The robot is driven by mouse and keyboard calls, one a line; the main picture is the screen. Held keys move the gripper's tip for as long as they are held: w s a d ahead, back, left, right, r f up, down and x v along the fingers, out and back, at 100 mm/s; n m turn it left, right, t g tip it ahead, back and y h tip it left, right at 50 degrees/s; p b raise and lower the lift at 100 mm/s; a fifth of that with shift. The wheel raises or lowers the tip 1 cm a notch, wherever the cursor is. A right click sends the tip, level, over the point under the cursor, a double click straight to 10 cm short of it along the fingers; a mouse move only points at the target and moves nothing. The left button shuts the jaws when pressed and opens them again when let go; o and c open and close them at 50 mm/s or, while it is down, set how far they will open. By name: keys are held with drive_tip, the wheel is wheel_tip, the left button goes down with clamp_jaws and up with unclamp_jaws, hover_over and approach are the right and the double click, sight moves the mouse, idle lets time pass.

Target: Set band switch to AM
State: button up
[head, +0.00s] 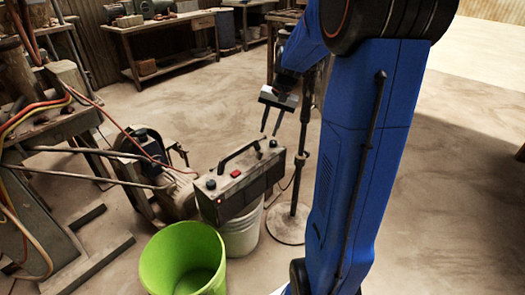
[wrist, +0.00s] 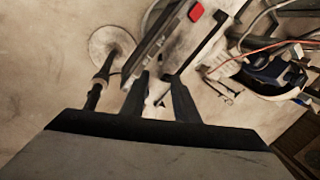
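A dark grey radio-like box (head: 240,190) with a black carrying handle (head: 240,150) stands on a white bucket (head: 243,236) in the head view. Its top carries a red rocker or button (head: 235,174) and dark knobs (head: 211,184) near the ends. I cannot tell which control is the band switch, and no AM marking is readable. My gripper (head: 270,133) hangs above the box's far right end, fingers pointing down, apart and empty. In the wrist view the box's red control (wrist: 195,12) shows at the top, beyond my open fingertips (wrist: 156,77).
A bright green bucket (head: 159,255) stands in front of the box. A dark pole stand with a round base (head: 288,224) is just right of it. A machine with a blue part (head: 146,143) and hoses lies left. Open floor (head: 455,190) extends right.

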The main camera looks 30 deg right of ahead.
sight(260, 156)
drive_tip(key=x, duration=1.1)
drive_tip(key=shift+f, duration=0.4)
clamp_jaws()
